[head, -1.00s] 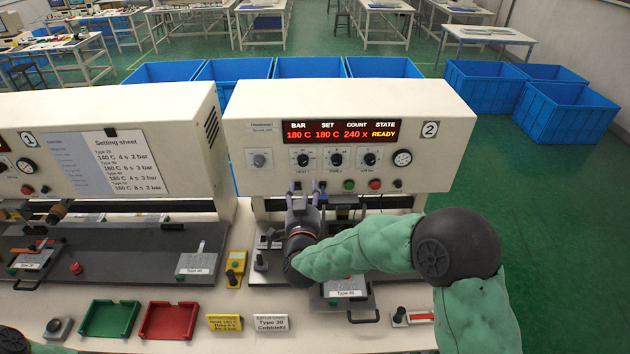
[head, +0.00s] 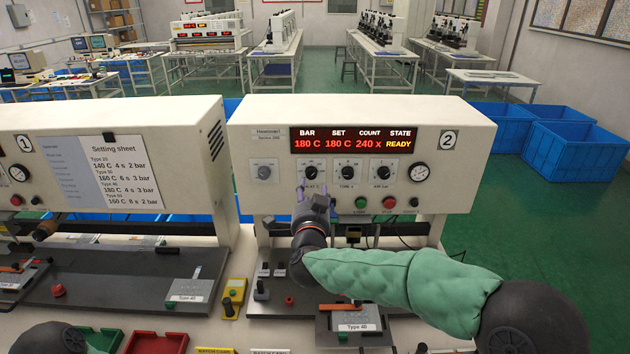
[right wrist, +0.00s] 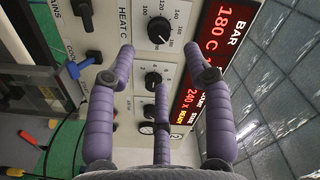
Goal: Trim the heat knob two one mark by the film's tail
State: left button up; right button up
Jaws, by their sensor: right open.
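The heat knob (head: 311,172) is the left black dial of the row on machine two. The right wrist view shows it (right wrist: 160,30) under the label HEAT C, with marks up to 180 beside it. My right gripper (head: 315,192) is open and empty just below the knob in the head view. Its purple fingers (right wrist: 160,62) are spread in the wrist view, with the knob beyond the tips and apart from them. The red display (head: 352,141) reads bar 180 C, set 180 C, count 240 x, READY. I cannot make out a film tail. My left gripper is out of view.
Time (head: 347,172) and air (head: 383,172) knobs sit close right of the heat knob. Green (head: 361,203) and red (head: 389,203) buttons lie below. A Type 4B plate (head: 352,322) rests on the bed. A setting sheet (head: 127,170) hangs on machine one.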

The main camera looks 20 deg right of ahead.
aim_at(311, 176)
jog(key=x, duration=0.8)
jog(key=shift+w+f, duration=0.1)
grip_shut()
